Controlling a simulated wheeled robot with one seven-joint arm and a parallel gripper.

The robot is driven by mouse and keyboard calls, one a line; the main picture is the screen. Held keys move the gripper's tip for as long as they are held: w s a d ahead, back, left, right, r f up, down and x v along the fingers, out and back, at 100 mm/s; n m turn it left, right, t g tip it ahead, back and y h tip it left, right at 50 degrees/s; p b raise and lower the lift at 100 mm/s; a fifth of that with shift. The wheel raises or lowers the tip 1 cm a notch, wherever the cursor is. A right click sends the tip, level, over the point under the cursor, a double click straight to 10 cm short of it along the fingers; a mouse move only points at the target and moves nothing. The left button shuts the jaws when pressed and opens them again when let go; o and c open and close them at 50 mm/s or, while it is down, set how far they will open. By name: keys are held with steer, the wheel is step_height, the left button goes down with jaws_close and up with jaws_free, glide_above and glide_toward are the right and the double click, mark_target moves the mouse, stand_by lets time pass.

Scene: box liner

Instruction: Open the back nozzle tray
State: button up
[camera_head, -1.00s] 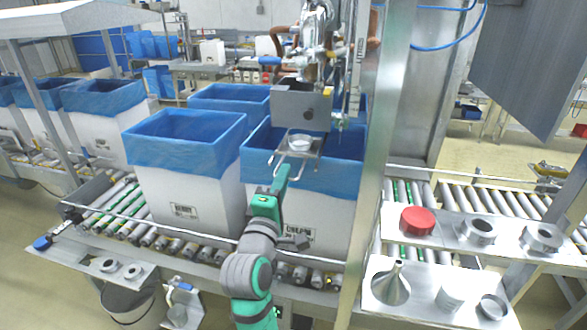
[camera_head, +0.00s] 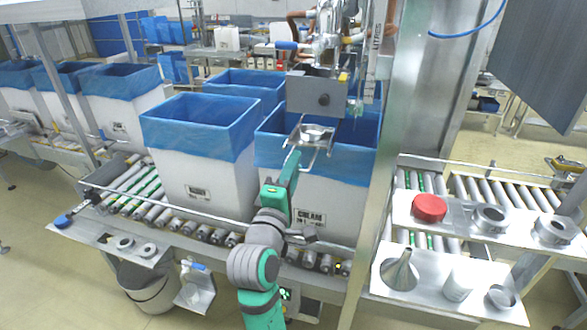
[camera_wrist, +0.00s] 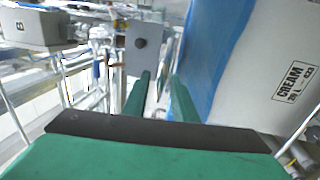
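The nozzle tray (camera_head: 318,133) is a small metal tray with a wire handle, holding a round light piece. It sits in front of a metal plate (camera_head: 316,97) with a dark knob, over the front blue-lined box. My gripper (camera_head: 293,158) is just below and left of the tray, close to its handle; I cannot tell if they touch. In the wrist view the two green fingers (camera_wrist: 160,85) are apart, with nothing clearly held between them. The knobbed plate (camera_wrist: 147,45) is beyond the fingertips there. I cannot tell which tray is the back one.
White boxes with blue liners (camera_head: 200,170) stand on the roller conveyor (camera_head: 140,187). A box marked CREAM (camera_wrist: 285,60) is close on the right in the wrist view. A steel post (camera_head: 391,150) is to the right. Shelves there hold a red lid (camera_head: 429,207) and a funnel (camera_head: 402,272).

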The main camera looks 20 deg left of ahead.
steer(key=shift+s, duration=0.1)
steer(key=s+f, duration=0.1)
steer(key=s, duration=0.9)
steer(key=shift+s+f, duration=0.35)
steer(key=shift+w, duration=0.1)
steer(key=s+d+f+m+g+y, duration=0.15)
steer(key=s+f, duration=0.25)
steer(key=f, duration=0.4)
steer(key=s+d+f+m+g, duration=0.1)
steer(key=s+d+f+m, duration=0.2)
steer(key=f, duration=0.6)
steer(key=s+d+f+m+g+y, duration=0.1)
steer(key=s+d+f+m, duration=0.2)
steer(key=f, duration=0.5)
steer(key=s+d+f+m, duration=0.2)
steer(key=s+d+m, duration=0.1)
steer(key=s, duration=0.5)
steer(key=s+d+f+m+h, duration=0.1)
steer(key=s+d+f+m, duration=0.2)
steer(key=s, duration=0.5)
steer(key=s+d+f+m+h, duration=0.1)
steer(key=s+d+f+m, duration=0.1)
steer(key=s, duration=0.6)
steer(key=shift+s+d+f+m+g, duration=0.2)
steer(key=shift+s+d+m+g, duration=0.35)
steer(key=shift+m, duration=0.7)
